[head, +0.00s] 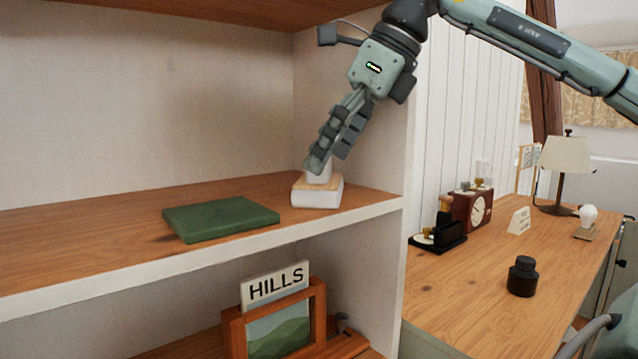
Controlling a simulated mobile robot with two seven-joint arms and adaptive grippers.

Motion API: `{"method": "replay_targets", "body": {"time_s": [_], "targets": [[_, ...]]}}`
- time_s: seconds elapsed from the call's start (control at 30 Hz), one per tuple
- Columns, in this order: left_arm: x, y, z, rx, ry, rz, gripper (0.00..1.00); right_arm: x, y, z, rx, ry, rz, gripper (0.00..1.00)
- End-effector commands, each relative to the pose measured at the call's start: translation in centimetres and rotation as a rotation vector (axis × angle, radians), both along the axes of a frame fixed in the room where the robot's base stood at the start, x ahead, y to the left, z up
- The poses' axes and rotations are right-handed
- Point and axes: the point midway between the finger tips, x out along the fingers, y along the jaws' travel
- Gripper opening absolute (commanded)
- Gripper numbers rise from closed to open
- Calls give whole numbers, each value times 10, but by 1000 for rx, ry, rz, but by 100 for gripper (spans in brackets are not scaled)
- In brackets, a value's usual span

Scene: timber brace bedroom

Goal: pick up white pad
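A white pad (317,193), a thick block with rounded edges and a tan top edge, lies on the upper wooden shelf near its right wall. A small white upright piece (319,173) shows on top of it, partly hidden by fingers. My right gripper (322,162) reaches down from the upper right, its fingertips at this upright piece, just above the block. The fingers look close together, but whether they grip the piece cannot be told. My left gripper is not in view.
A green book (220,218) lies left of the pad on the shelf (90,245). A "HILLS" sign (275,285) and framed picture (278,330) stand below. At right, a desk (480,275) holds a black bottle (522,277), a clock (472,208) and a lamp (566,160).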

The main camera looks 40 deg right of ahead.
Motion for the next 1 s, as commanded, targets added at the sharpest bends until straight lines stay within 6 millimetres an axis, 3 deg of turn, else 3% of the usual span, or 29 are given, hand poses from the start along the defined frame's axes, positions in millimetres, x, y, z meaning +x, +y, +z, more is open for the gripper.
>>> {"method": "replay_targets", "body": {"time_s": [0.13, 0.4, 0.73, 1.0], "targets": [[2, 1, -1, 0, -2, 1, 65, 10, 5, -21, 0, 5, 2, 100], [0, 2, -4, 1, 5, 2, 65, 13, 6, -24, 0, 0, -1, 99], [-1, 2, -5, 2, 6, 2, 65, 12, 6, -24, 0, 1, 0, 58], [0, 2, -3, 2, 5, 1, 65, 12, 6, -24, 0, 1, 0, 57]]}}
